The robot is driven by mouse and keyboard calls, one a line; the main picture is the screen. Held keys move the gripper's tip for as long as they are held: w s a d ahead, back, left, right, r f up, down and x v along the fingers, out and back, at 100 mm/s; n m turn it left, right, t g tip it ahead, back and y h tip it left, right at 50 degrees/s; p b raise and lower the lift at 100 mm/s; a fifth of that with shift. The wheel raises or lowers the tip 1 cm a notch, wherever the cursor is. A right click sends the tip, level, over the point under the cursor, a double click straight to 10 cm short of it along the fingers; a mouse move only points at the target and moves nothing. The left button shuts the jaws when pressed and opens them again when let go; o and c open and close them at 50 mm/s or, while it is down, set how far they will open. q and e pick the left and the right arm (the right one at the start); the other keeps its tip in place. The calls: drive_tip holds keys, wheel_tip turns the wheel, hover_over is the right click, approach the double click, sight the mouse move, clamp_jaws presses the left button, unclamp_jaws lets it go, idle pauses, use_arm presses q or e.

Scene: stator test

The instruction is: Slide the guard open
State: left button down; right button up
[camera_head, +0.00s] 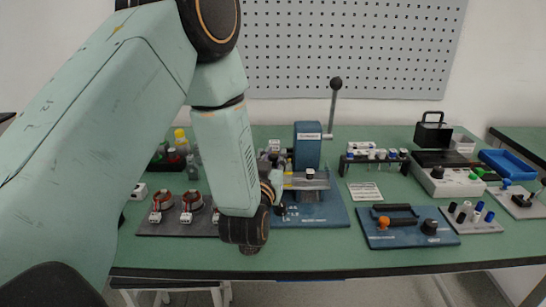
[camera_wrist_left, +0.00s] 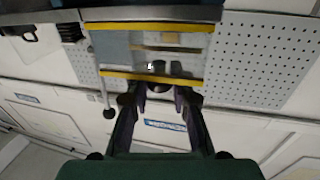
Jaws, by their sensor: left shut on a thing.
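The guard (camera_wrist_left: 112,75) shows in the left wrist view as a clear panel with yellow edge strips and a dark round knob near its lower strip. In the head view it is at the front of the blue press (camera_head: 307,145), mostly behind my left arm. My left gripper (camera_wrist_left: 160,88) has its fingers on both sides of the knob and is shut on it. In the head view the left gripper (camera_head: 276,187) is largely hidden by its own wrist. How far the guard is open I cannot tell. My right gripper is in neither view.
A lever with a black ball (camera_head: 336,84) rises from the press. Stators (camera_head: 191,201) sit on a dark plate at left. A blue fixture with an orange knob (camera_head: 383,222), a rack (camera_head: 375,157) and a blue tray (camera_head: 513,165) stand at right. The table's front strip is clear.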

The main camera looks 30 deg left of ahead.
sight(273, 156)
use_arm(q)
drive_tip(key=shift+s+a, duration=0.1)
drive_tip(key=shift+a, duration=0.1)
drive_tip(key=c, duration=1.6)
unclamp_jaws()
drive_tip(key=o, duration=0.5)
drive_tip(key=shift+a, duration=0.1)
drive_tip(key=shift+d, duration=0.25)
drive_tip(key=shift+r, duration=0.1)
drive_tip(key=shift+a+r, duration=0.1)
drive_tip(key=shift+r, duration=0.2)
wheel_tip(273, 156, up, 9)
drive_tip(key=shift+r, duration=0.1)
